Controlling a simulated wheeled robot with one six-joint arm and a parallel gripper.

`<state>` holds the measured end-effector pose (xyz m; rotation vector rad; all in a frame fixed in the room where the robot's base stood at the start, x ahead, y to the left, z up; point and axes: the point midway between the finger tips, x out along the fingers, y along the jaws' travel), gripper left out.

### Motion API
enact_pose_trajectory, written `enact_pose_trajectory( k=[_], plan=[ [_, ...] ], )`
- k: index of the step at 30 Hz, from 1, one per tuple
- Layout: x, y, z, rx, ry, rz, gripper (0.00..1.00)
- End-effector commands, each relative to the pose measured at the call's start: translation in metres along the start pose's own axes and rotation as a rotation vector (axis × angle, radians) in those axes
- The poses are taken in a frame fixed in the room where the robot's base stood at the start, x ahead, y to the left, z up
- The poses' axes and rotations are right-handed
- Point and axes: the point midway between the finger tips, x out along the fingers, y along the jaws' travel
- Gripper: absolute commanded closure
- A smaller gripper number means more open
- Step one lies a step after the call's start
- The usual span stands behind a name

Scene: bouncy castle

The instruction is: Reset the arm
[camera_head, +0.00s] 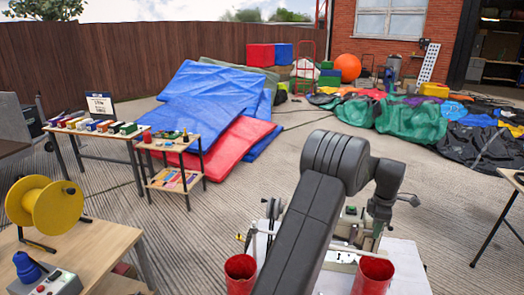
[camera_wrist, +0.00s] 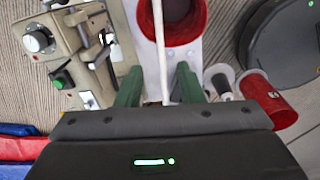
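My arm rises from the bottom middle of the head view, bends at a dark elbow and folds down to the right. My gripper is hard to make out in the head view, largely hidden behind the arm's own links. In the wrist view, the two green fingers of my gripper (camera_wrist: 158,88) stand well apart. A thin white rod (camera_wrist: 158,45) shows in the gap between them, narrower than the gap; I see neither finger pressing on it. The gripper is above a pale bench with a machine (camera_wrist: 75,50) that has a dial and a green button.
Red buckets stand on the bench, one left of my arm (camera_head: 240,272) and one right (camera_head: 373,274). A yellow reel (camera_head: 45,205) sits on a wooden table at left. Blue and red mats (camera_head: 215,100) lie beyond. Clear paved ground (camera_head: 265,190) lies between.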

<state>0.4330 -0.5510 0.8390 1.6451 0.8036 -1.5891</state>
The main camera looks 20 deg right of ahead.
Motion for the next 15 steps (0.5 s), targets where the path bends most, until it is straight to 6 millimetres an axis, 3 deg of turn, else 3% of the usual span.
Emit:
enact_pose_trajectory(
  k=[6, 15],
  plan=[
    [0.046, -0.001, 0.000, 0.000, 0.001, -0.003, 0.66],
    [0.099, -0.001, 0.000, 0.000, 0.000, -0.002, 0.66]
  ],
)
